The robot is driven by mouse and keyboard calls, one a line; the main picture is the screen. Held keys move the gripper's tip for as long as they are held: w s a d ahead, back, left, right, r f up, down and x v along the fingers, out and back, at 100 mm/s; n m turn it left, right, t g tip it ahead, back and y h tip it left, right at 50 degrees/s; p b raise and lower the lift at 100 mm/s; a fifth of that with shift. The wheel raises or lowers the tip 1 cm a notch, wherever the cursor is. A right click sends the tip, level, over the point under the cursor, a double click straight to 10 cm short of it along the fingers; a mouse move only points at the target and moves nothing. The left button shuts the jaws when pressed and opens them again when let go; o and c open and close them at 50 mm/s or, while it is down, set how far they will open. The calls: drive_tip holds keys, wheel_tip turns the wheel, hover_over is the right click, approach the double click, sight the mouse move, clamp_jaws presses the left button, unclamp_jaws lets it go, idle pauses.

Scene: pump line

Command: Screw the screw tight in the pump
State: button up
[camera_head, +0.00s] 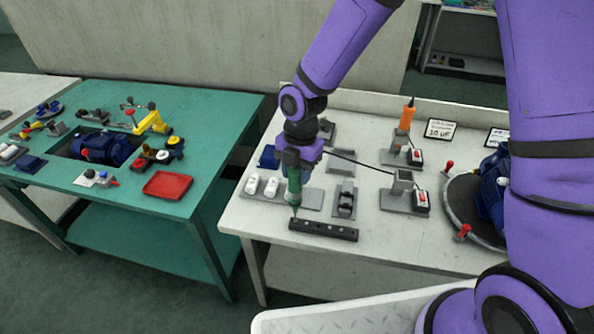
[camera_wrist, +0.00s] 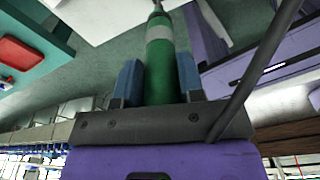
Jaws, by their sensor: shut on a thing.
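My gripper (camera_head: 293,172) is shut on a green power screwdriver (camera_head: 294,187) and holds it upright, bit down. In the wrist view the gripper's blue fingers (camera_wrist: 160,80) sit on both sides of the green screwdriver body (camera_wrist: 160,62). The bit is at the left end of a black bar with holes (camera_head: 325,231) near the front edge of the white table; I cannot tell whether it touches. A screw at the bit is too small to make out. A blue pump (camera_head: 492,190) sits on a round plate at the right, partly hidden by my arm.
An orange screwdriver (camera_head: 406,118) stands in a holder at the back. An empty-looking holder (camera_head: 404,188) stands before it; a dark cable runs between there and my tool. Small trays (camera_head: 263,187) lie left. The green table (camera_head: 130,200) holds another blue pump (camera_head: 104,147) and a red tray (camera_head: 168,185).

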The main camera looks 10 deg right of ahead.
drive_tip(key=shift+r, duration=0.1)
drive_tip(key=shift+r, duration=2.4)
